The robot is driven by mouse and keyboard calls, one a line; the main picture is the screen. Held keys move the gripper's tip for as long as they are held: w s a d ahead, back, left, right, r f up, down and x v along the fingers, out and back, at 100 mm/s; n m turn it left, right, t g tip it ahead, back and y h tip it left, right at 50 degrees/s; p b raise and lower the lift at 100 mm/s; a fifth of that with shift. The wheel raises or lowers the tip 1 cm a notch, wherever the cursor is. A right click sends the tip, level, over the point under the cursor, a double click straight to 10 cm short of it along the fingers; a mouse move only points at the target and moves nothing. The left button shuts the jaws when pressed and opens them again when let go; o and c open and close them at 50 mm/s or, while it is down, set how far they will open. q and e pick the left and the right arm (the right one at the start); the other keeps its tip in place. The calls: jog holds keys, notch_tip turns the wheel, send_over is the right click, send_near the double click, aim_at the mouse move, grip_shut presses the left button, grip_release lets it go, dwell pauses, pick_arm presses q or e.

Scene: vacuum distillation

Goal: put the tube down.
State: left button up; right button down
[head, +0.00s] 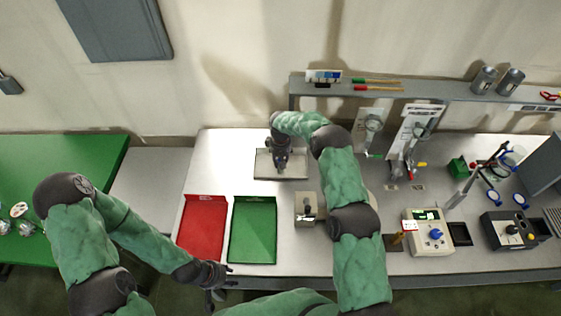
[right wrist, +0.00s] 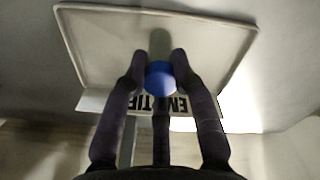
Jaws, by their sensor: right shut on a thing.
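My right gripper (head: 281,160) is over a shallow grey tray (head: 299,168) at the back of the bench. In the right wrist view its fingers (right wrist: 160,68) are shut around the blue end of the tube (right wrist: 160,78). The tray (right wrist: 95,40) lies beneath, with a partly hidden lettered label along its edge. I cannot tell whether the tube touches the tray floor. In the head view the tube is hidden by the gripper. My left gripper (head: 217,283) hangs at the bench's front edge, its fingers apart and empty.
A red tray (head: 203,225) and a green tray (head: 253,230) lie in front of the grey tray. A beige device (head: 307,208) stands beside my right arm. A hotplate (head: 428,235) and glassware stand at right, with a shelf (head: 450,92) behind.

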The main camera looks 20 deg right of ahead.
jog(key=c, duration=1)
grip_release()
notch_tip(320, 180, up, 12)
jog(key=shift+r+b, duration=0.15)
jog(key=shift+b, duration=0.45)
